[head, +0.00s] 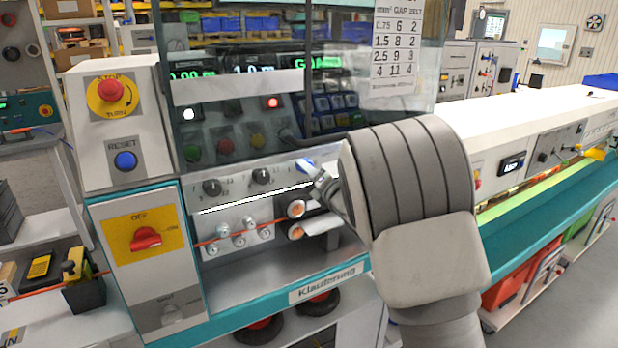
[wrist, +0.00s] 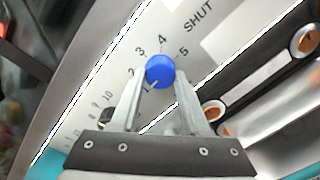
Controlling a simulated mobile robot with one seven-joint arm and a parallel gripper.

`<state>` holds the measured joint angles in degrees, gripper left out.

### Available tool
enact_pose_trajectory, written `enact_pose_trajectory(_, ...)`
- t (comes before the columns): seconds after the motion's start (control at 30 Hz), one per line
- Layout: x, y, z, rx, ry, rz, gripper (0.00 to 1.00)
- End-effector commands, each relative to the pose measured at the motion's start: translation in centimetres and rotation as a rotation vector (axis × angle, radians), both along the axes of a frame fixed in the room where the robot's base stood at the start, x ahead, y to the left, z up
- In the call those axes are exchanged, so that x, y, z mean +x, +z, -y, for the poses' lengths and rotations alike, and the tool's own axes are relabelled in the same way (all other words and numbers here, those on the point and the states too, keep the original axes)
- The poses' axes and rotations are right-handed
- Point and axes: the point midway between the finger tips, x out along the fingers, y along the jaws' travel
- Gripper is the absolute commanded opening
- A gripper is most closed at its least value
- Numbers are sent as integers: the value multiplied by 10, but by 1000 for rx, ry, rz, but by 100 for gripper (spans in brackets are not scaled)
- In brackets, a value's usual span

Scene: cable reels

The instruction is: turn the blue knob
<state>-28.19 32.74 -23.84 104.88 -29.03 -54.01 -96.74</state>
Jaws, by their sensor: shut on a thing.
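The blue knob (wrist: 160,71) sits on a light panel with a printed number dial around it, numbers 1 to 5 visible. In the wrist view my gripper (wrist: 159,82) has one finger on each side of the knob, shut on it. A pale pointer mark shows at the knob's lower left, near the 1. In the head view the knob (head: 306,165) is a small blue patch at the tip of my gripper (head: 311,172), mostly hidden by the gripper and arm.
Two black knobs, one at the left (head: 212,187) and one nearer (head: 261,176), share the panel. Copper-ended rollers (head: 296,208) lie below. A clear guard (head: 250,80) hangs above. A blue reset button (head: 125,160), red stop button (head: 112,90) and red switch (head: 146,239) stand at the left.

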Motion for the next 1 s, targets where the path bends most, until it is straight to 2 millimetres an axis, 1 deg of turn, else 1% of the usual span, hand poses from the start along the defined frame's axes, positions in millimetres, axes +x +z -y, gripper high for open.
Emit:
enact_pose_trajectory(0.03, 0, -4, 1, 33, -1, -18, 0)
enact_pose_trajectory(0.13, 0, -3, 1, 107, -2, -68, 0)
enact_pose_trajectory(1.0, 1, 4, 1, 793, -2, -534, 0)
